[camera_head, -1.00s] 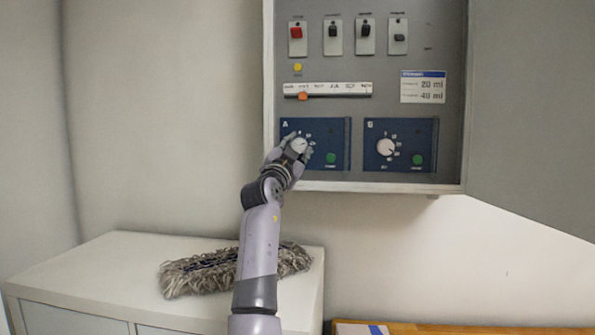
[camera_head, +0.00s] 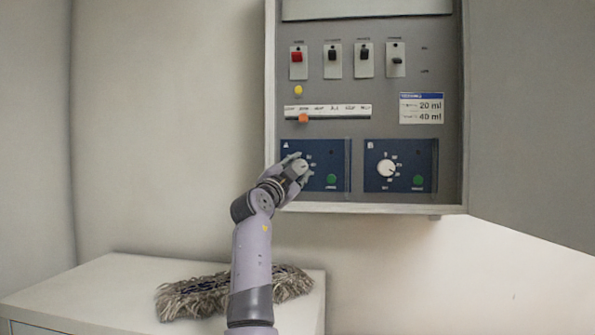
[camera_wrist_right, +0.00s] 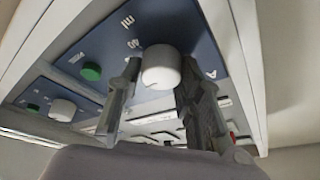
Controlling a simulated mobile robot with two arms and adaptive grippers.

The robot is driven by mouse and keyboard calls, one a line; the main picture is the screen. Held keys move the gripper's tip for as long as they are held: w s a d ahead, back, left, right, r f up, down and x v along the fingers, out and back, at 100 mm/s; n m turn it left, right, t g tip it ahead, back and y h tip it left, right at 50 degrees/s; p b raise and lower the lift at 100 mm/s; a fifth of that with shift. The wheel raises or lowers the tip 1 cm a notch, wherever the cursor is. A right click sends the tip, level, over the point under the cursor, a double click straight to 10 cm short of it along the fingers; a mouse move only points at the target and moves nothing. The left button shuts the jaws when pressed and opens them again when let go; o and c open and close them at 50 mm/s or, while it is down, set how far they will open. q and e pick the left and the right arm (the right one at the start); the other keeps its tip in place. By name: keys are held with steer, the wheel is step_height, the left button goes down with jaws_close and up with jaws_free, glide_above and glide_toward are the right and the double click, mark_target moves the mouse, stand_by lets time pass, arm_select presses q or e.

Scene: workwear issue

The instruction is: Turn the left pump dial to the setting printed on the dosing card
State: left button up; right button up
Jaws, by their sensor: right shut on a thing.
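The left pump dial (camera_head: 300,166) is a white knob on a blue panel (camera_head: 340,154) marked A, on the left of the grey cabinet. My right gripper (camera_head: 297,167) is shut on this knob, and its fingers hide part of the printed scale. In the right wrist view the knob (camera_wrist_right: 161,68) sits between the two fingers (camera_wrist_right: 158,90). My left gripper is not in view.
A second blue panel (camera_head: 428,155) with its own white dial (camera_head: 386,168) is right of the first. Each panel has a green button. Above are a slider with an orange knob (camera_head: 303,118) and several switches. A mop head (camera_head: 205,296) lies on the white cabinet (camera_head: 95,290) below.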

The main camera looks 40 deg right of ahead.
steer(key=o, duration=1.1)
steer(key=shift+o, duration=0.2)
steer(key=v, duration=1.2)
steer(key=shift+r, duration=0.1)
